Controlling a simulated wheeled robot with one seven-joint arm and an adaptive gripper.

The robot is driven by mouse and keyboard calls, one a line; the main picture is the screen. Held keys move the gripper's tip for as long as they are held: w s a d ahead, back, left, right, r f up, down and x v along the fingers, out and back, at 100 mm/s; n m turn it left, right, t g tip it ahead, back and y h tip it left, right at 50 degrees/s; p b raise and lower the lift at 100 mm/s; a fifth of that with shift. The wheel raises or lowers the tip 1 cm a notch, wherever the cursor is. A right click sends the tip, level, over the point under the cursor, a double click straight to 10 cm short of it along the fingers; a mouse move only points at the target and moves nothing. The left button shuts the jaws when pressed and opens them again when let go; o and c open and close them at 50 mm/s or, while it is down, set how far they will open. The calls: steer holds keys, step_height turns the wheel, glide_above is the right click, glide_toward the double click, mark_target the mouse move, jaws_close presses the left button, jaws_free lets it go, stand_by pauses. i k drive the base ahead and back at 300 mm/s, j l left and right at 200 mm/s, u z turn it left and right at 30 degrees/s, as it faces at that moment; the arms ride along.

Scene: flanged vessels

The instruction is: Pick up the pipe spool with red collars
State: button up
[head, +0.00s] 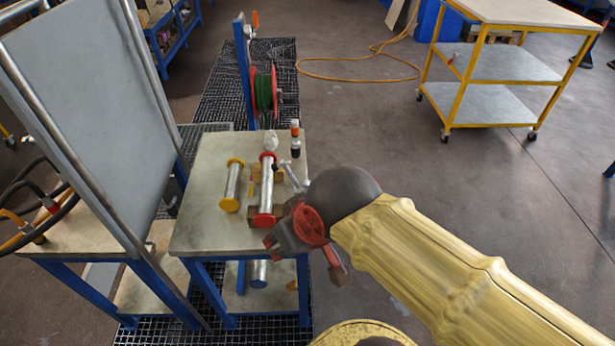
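The pipe spool with red collars (266,190) is a silver tube with a red flange at each end. It lies on the small table, raised on wooden blocks, its near collar toward me. My gripper (305,257) is at the table's right edge, just right of and nearer than that near collar. Its fingers look spread apart, with nothing seen between them. My wrist hides part of the fingers, and I cannot tell how high they are above the table.
A spool with yellow collars (232,187) lies close on the left of the red one. A small bottle-like item (295,140) and silver fitting (290,175) are close on the right. A tall grey panel (95,105) borders the table (205,232) on the left.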

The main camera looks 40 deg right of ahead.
mark_target(264, 218)
steer(key=z, duration=0.35)
steer(key=i+j+u, duration=0.1)
steer(key=i+j, duration=0.65)
steer(key=j, duration=0.05)
